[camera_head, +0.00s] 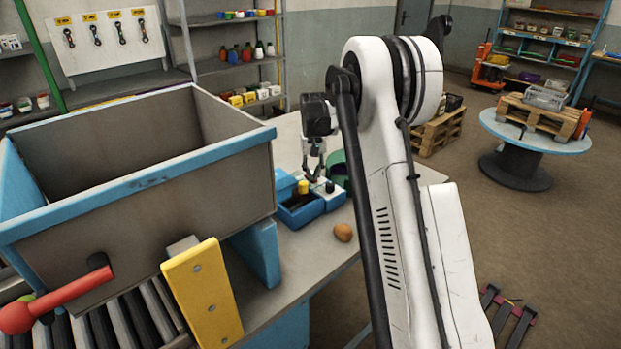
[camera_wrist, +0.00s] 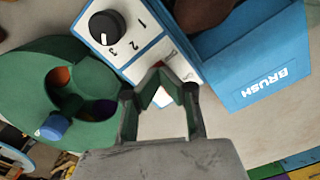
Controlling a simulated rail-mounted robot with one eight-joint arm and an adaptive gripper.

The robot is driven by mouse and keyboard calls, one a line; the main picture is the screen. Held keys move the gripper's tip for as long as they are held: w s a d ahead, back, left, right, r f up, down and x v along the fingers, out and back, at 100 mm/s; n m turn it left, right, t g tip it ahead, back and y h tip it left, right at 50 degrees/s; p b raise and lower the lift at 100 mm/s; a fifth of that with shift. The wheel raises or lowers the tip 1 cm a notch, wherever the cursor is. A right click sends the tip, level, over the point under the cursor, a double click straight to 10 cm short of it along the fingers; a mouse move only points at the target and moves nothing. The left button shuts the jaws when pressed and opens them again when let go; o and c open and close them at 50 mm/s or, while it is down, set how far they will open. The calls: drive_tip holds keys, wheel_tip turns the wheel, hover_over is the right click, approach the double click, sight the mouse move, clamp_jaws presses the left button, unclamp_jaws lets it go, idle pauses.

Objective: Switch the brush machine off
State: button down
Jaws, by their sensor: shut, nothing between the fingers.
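The brush machine (camera_head: 299,213) is a blue box on the bench, with a yellow part standing on it. In the wrist view its blue side (camera_wrist: 235,60) carries the word BRUSH. Its white panel (camera_wrist: 130,58) has a black knob (camera_wrist: 107,27) beside the numbers 1, 2 and 3. My gripper (camera_head: 314,178) is over the panel, fingers pointing down. In the wrist view my gripper (camera_wrist: 161,84) has its fingertips together, empty, by the panel's edge. A small red mark (camera_wrist: 158,64) shows right at the tips; whether they touch it I cannot tell, and they partly hide that spot.
A green container (camera_wrist: 50,85) with round openings stands beside the panel. A brown round object (camera_head: 343,232) lies on the bench near the machine. A large grey bin with a blue rim (camera_head: 150,178), a red-knobbed lever (camera_head: 60,298) and a yellow plate (camera_head: 203,295) are at left.

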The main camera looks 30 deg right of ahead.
drive_tip(key=shift+r+p, duration=1.15)
drive_tip(key=shift+r, duration=2.35)
drive_tip(key=shift+d, duration=0.1)
